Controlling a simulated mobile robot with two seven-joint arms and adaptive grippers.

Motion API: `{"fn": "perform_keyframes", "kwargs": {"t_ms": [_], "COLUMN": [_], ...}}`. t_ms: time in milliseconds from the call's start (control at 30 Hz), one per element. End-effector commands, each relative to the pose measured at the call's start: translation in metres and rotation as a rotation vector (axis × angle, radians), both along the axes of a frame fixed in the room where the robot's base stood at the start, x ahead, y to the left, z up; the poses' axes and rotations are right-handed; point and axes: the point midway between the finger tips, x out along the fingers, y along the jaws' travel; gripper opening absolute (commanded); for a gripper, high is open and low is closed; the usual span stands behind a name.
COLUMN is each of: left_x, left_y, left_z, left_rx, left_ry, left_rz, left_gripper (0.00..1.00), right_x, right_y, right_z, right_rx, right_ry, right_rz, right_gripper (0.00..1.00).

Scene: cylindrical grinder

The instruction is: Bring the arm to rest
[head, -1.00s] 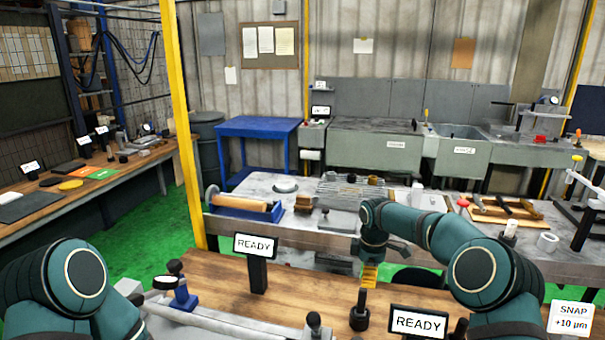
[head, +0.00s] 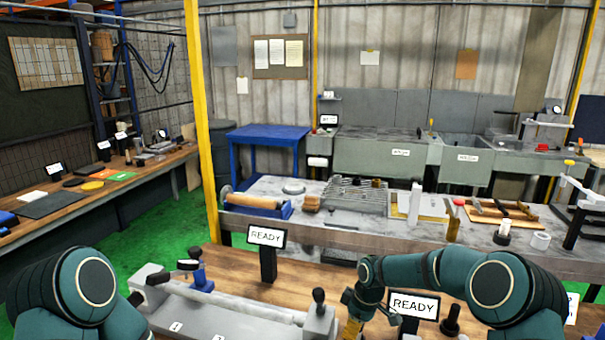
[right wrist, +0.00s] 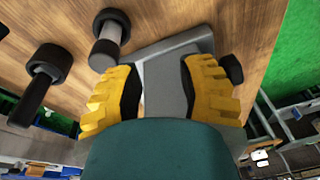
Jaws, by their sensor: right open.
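My right arm (head: 430,272) comes in from the right in the head view and bends down at the wrist. My right gripper (right wrist: 163,85) has its two yellow fingers spread wide in the right wrist view, and it is empty. A grey metal part shows between and beyond the fingers; I cannot tell how far below it is. In the head view the yellow fingers (head: 352,329) show low at the bottom edge, just left of the front READY sign (head: 414,306). Of my left arm (head: 85,285) only the upper links show; its gripper is out of view.
The grey fixture (head: 235,312) with black knobs lies on the wooden bench before me. A second READY sign (head: 266,236) stands behind it. A black-knobbed post (head: 451,318) stands right of the gripper. The grey table (head: 335,235) beyond holds several tools.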

Motion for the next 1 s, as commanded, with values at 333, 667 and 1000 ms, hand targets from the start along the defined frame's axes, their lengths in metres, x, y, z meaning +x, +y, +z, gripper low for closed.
{"fn": "perform_keyframes", "kwargs": {"t_ms": [333,667,1000], "left_x": [0.0,-0.001,-0.004], "left_y": [0.0,0.0,-0.001], "left_z": [0.0,0.0,-0.033], "left_rx": [0.0,0.0,0.002], "left_ry": [0.001,0.001,0.01], "left_rz": [0.0,0.0,-0.005], "left_gripper": [0.47,0.47,0.47], "right_x": [-0.134,-0.242,-0.283], "right_y": [0.048,0.041,0.032], "right_z": [-0.085,-0.107,-0.14], "right_rx": [0.219,0.266,0.252], "right_ry": [0.112,0.179,0.191], "right_rz": [-0.538,-1.024,-1.201], "right_gripper": [0.39,0.39,0.39]}}
